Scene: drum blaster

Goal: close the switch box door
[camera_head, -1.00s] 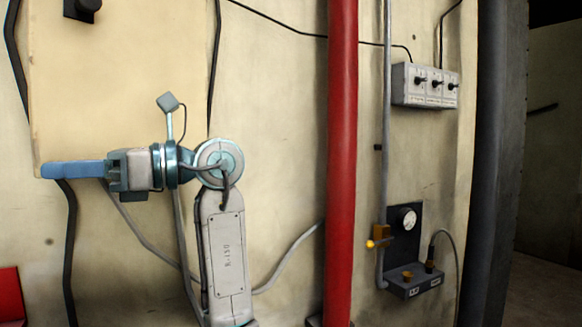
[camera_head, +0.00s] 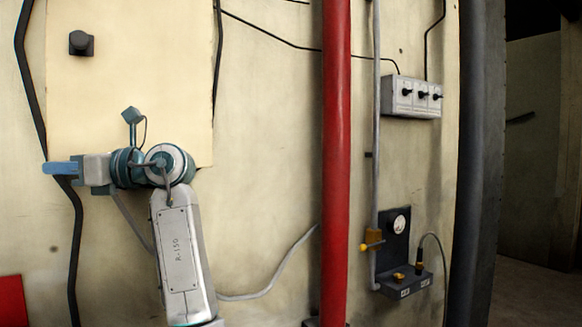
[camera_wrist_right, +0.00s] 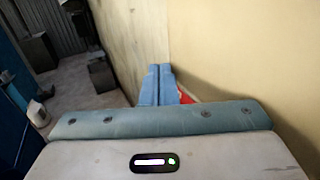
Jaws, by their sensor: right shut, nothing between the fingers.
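The switch box door is a large flat cream panel (camera_head: 150,80) with a black knob (camera_head: 80,43), at the upper left of the head view. It looks close to the wall, but I cannot tell whether it is fully flush. My right gripper (camera_head: 60,168) is at the panel's lower left edge, pointing left. Its blue fingers are shut and empty. They also show together in the right wrist view (camera_wrist_right: 157,85). I cannot tell whether they touch the panel. My left gripper is not in view.
A red vertical pipe (camera_head: 336,150) stands right of my arm. Beyond it are a grey switch unit (camera_head: 412,97) and a gauge fixture (camera_head: 400,225) on the wall. Black cables run beside the panel. Open floor (camera_wrist_right: 80,92) shows in the wrist view.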

